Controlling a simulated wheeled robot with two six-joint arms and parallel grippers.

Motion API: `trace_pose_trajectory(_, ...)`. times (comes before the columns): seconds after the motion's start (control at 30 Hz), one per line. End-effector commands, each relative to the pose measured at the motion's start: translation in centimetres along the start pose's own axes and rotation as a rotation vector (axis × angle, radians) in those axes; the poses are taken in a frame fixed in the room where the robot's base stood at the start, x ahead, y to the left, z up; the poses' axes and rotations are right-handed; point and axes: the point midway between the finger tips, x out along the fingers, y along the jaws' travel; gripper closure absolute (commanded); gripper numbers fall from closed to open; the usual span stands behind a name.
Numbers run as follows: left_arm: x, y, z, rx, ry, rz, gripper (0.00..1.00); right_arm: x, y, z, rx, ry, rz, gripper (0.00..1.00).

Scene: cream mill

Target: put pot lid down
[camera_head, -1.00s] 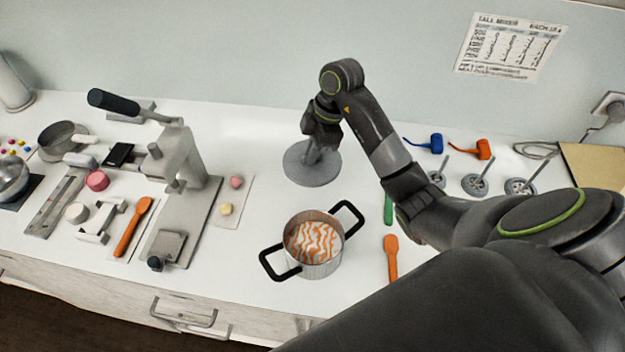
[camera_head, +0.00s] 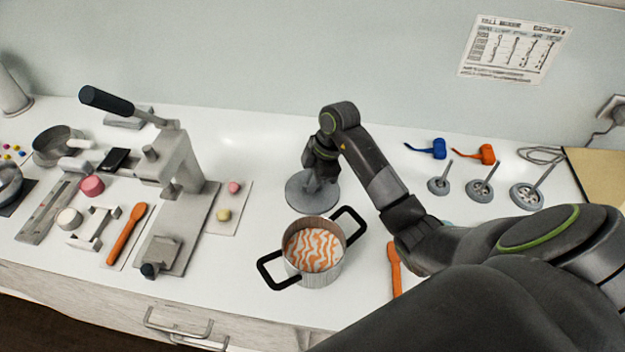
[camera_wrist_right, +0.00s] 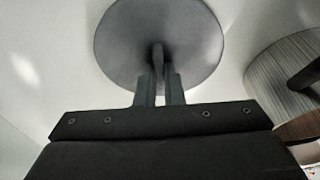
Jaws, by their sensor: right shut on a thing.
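The pot lid (camera_head: 302,203) is a round grey disc just behind the pot, low over the white counter. In the right wrist view the lid (camera_wrist_right: 120,45) fills the upper middle, with its upright handle between my fingers. My right gripper (camera_head: 318,178) is shut on that handle; its fingers (camera_wrist_right: 160,88) show on both sides of it. I cannot tell whether the lid touches the counter. The open pot (camera_head: 318,272) has black handles and holds an orange and white swirled mixture. My left gripper is not in view.
A press with a black-handled lever (camera_head: 180,170) stands left of the pot. An orange spatula (camera_head: 395,268) lies right of the pot, partly behind my arm. Several whisk-like tools (camera_head: 481,190) stand at the right. The counter behind the lid is clear.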

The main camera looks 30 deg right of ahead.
Motion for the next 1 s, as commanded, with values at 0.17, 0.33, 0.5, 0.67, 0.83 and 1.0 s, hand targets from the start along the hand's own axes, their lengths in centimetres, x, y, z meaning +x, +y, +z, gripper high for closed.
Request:
trace_pose_trajectory(0.17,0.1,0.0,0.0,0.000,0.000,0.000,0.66,0.2,0.0,0.1,0.000,0.000,0.000,0.83)
trace_pose_trajectory(0.33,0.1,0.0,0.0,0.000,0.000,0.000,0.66,0.2,0.0,0.1,0.000,0.000,-0.001,0.70)
trace_pose_trajectory(0.5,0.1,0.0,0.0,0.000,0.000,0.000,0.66,0.2,0.0,0.1,0.000,0.000,0.000,0.70)
trace_pose_trajectory(0.67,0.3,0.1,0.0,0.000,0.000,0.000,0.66,-1.0,0.1,0.0,-0.001,0.000,0.004,0.70)
trace_pose_trajectory(0.83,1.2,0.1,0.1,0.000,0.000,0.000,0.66,-4.5,0.2,0.1,-0.003,-0.002,0.007,0.70)
trace_pose_trajectory(1.0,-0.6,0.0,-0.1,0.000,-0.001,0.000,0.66,-8.9,0.0,-0.1,0.000,-0.001,0.001,0.70)
